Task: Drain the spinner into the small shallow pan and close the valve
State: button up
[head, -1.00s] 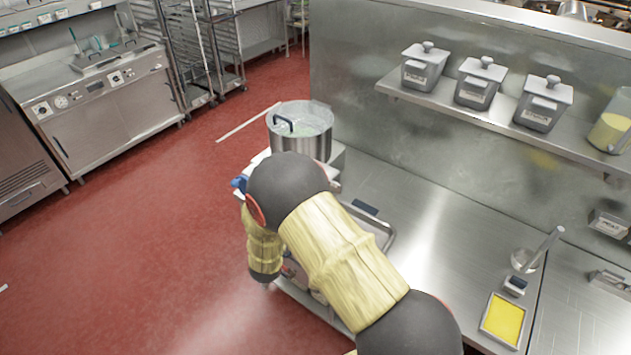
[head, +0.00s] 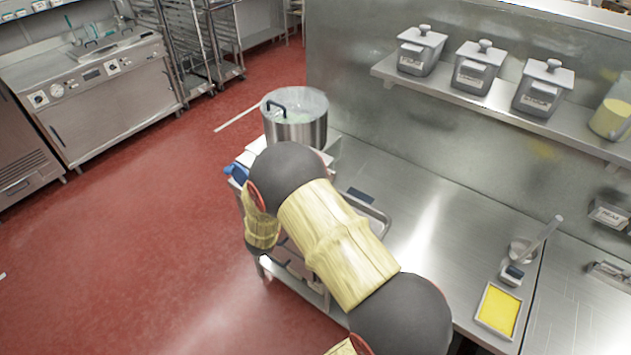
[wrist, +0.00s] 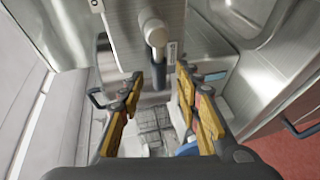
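The spinner looks like the large round steel pot (head: 296,130) with pale contents and a black handle, at the end of the counter in the head view. In the wrist view, a pale round-ended valve part (wrist: 155,33) with a dark lower end sits just beyond my gripper (wrist: 169,78). Its yellow and black fingers are apart, one on each side of the dark end; I cannot tell whether they touch it. My arm hides the gripper in the head view. A metal tray (head: 379,219) is partly hidden behind my arm; I cannot tell whether it is the small shallow pan.
A shallow tray of yellow contents (head: 498,311) lies on the counter (head: 432,222) at right. Lidded grey containers (head: 479,66) stand on a wall shelf. A blue item (head: 236,172) is left of my arm. Red floor (head: 150,240) is open at left.

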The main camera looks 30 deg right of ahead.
jog(key=b+x, duration=0.1)
jog(key=x, duration=0.2)
jog(key=shift+f, duration=0.15)
jog(key=shift+w, duration=0.1)
jog(key=shift+w+d, duration=0.15)
jog(key=shift+d, duration=0.05)
jog(key=shift+c, duration=0.8)
grip_shut()
